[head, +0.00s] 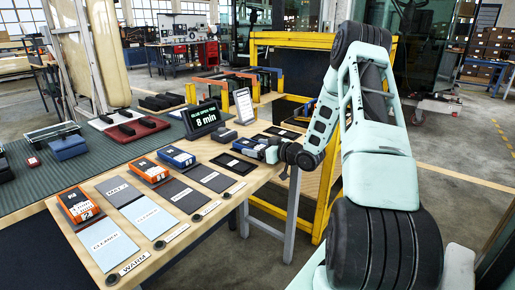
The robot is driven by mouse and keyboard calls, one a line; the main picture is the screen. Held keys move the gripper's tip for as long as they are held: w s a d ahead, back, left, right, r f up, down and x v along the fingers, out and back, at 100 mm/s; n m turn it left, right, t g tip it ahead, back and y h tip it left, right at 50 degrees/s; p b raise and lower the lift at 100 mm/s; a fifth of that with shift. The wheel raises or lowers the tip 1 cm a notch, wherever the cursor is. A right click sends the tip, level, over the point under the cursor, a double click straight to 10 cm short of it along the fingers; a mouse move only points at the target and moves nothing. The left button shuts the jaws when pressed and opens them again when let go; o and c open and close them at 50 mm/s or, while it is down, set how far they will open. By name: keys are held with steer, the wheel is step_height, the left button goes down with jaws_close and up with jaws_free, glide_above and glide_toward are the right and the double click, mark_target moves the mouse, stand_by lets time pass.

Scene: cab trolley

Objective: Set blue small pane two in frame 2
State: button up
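My gripper (272,153) is low over the right part of the wooden table (262,178), at the right end of a blue box (248,147). It is small and partly hidden by my wrist, so I cannot tell whether it touches or holds the box. Another blue box (177,157) lies to its left. An orange box (78,205) with a "2" label lies at the table's left, and another orange box (150,171) lies behind it. Dark flat rectangles (236,190) lie along the front. I cannot make out which is the small pane or frame 2.
Pale blue sheets (108,245), one reading "CLEANER", lie at the front left. A display reading "8 min" (204,118) and an upright white card (244,105) stand at the back. A yellow frame rack (293,42) stands behind. A green mat (60,165) holds trays and a blue case (68,147).

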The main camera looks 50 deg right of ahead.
steer(key=shift+r, duration=0.2)
steer(key=s+r, duration=0.1)
steer(key=s, duration=1.1)
steer(key=shift+d+r, duration=0.35)
steer(key=shift+d, duration=0.1)
steer(key=shift+w, duration=0.1)
